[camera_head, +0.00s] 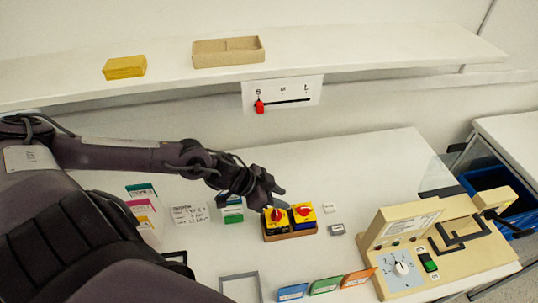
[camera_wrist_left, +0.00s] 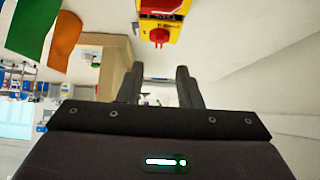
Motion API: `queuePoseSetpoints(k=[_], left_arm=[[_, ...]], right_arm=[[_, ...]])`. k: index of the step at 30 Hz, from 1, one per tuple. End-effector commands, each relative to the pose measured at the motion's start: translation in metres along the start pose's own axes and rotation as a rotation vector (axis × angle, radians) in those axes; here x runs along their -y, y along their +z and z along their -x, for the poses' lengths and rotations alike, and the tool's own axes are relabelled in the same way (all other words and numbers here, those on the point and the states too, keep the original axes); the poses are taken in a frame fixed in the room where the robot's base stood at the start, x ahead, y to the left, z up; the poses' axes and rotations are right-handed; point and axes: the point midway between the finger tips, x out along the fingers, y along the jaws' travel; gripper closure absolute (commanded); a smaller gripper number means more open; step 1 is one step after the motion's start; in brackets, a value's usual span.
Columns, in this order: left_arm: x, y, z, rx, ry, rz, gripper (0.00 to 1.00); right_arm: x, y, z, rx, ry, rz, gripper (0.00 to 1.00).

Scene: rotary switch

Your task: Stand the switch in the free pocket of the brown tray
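The brown tray (camera_head: 291,236) stands on the white table in the middle of the head view. Two switches with yellow tops and red knobs stand side by side in it, a left switch (camera_head: 275,220) and a right switch (camera_head: 302,216). No empty pocket is visible. My left gripper (camera_head: 279,197) is just behind and above the left switch. In the left wrist view my left gripper (camera_wrist_left: 160,88) has its fingers apart with nothing between them. A yellow and red switch (camera_wrist_left: 159,27) shows beyond the fingertips there. My right gripper is not in view.
A beige device (camera_head: 430,240) with a dial stands at the right. Coloured cards (camera_head: 325,285) stand in front, and more cards (camera_head: 230,208) stand left of the tray. A shelf (camera_head: 380,50) crosses the back with a yellow box (camera_head: 124,67). Small grey tags (camera_head: 337,229) lie beside the tray.

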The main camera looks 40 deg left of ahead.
Motion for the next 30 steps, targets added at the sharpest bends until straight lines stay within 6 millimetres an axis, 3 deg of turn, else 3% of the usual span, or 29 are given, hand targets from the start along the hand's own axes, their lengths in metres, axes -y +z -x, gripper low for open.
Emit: queuePoseSetpoints(k=[6,12,30], left_arm=[[-0.001,-0.001,0.028,0.004,0.002,-0.004,0.68],[-0.001,0.000,0.039,0.003,0.003,-0.002,0.68],[-0.001,-0.001,0.041,-0.001,0.003,-0.001,0.68]], right_arm=[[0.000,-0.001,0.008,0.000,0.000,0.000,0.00],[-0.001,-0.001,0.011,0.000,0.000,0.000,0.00],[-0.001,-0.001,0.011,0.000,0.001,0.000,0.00]])
